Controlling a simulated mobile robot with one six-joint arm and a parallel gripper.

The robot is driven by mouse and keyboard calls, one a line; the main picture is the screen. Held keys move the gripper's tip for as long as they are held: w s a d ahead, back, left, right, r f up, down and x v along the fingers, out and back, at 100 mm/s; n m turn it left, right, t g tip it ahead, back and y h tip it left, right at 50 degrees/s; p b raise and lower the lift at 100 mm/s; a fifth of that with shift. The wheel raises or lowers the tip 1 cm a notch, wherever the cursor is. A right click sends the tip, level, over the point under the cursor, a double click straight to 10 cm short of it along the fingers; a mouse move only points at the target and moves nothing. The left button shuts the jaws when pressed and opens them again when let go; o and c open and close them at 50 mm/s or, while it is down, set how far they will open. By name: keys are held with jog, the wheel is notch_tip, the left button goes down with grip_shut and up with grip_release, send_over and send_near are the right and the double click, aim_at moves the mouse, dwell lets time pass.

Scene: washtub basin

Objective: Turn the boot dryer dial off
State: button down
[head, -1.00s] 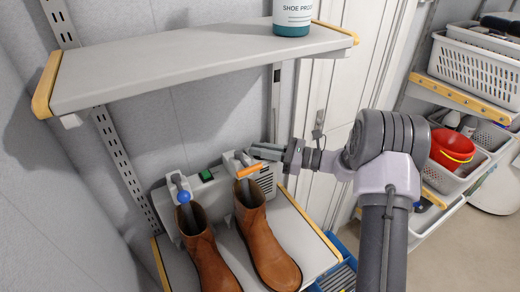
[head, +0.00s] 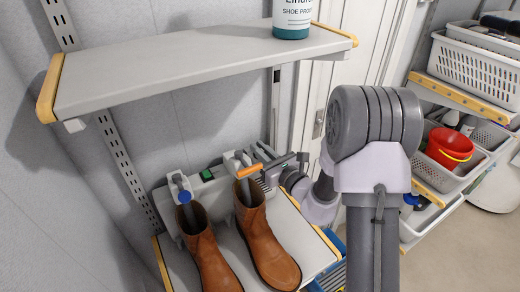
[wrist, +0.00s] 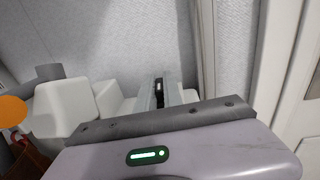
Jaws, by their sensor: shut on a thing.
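The pale boot dryer (head: 222,184) stands on the lower shelf with brown boots (head: 198,250) (head: 268,245) on its tubes. It has a green switch (head: 206,175), a blue knob (head: 184,197) and an orange bar (head: 248,171). My gripper (head: 266,160) is at the dryer's back right, partly hidden by my own wrist. In the wrist view, my gripper (wrist: 160,93) is shut on a small dark piece, which appears to be the dial (wrist: 158,85). The dial's marking and setting cannot be read. White dryer parts (wrist: 68,105) are left of the fingers.
An upper shelf (head: 190,65) with a shoe-proofer bottle (head: 291,18) overhangs the dryer. A grey wall is close behind. On the right are white baskets (head: 470,66) and a red bucket (head: 450,147). A blue crate (head: 333,272) sits below.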

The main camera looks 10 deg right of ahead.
jog(key=shift+m+t+h, duration=0.3)
jog(key=shift+m+h, duration=0.3)
jog(key=shift+h, duration=0.3)
jog(key=c, duration=1.5)
grip_release()
jog(key=shift+s, duration=0.1)
jog(key=p+v, duration=0.9)
jog(key=v, duration=0.8)
jog(key=shift+s+d, duration=0.1)
jog(key=shift+d, duration=0.05)
